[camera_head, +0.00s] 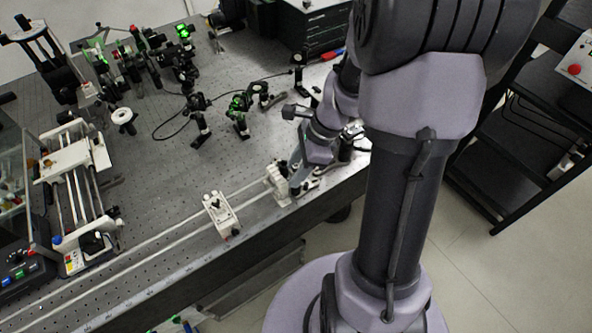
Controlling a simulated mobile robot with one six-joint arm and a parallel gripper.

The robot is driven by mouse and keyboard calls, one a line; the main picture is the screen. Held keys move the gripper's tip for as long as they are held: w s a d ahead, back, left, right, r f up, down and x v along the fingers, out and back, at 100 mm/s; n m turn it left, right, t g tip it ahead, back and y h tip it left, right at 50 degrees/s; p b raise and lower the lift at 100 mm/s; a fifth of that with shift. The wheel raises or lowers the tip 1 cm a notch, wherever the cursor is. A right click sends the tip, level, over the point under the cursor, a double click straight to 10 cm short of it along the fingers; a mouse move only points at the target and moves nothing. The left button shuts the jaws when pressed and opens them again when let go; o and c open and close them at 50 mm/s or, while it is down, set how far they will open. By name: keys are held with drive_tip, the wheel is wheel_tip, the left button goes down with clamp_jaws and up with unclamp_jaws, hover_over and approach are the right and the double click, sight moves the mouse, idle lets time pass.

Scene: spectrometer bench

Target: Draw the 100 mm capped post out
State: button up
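My gripper (298,182) is low over the front edge of the optical bench (150,215), close beside a small pale holder (277,184). The gripper is small here and partly covered by my own arm, so I cannot see whether its fingers are open or shut. I cannot pick out the 100 mm capped post for certain; it may be hidden by the gripper or too small to tell. A white block with small dark tops (221,213) stands to the left, apart from the gripper.
Several black post-mounted optics (198,118) with green lights stand behind, with a dark cable looping between them. A white rail instrument (75,170) stands at left. A black shelf rack (520,130) is at right. Bare bench lies between the instrument and the white block.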

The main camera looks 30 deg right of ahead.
drive_tip(key=shift+c, duration=0.2)
clamp_jaws()
drive_tip(key=shift+r, duration=0.1)
drive_tip(key=shift+r+p, duration=1.8)
drive_tip(key=shift+r, duration=0.2)
drive_tip(key=shift+r+p, duration=1.15)
drive_tip(key=shift+r, duration=0.15)
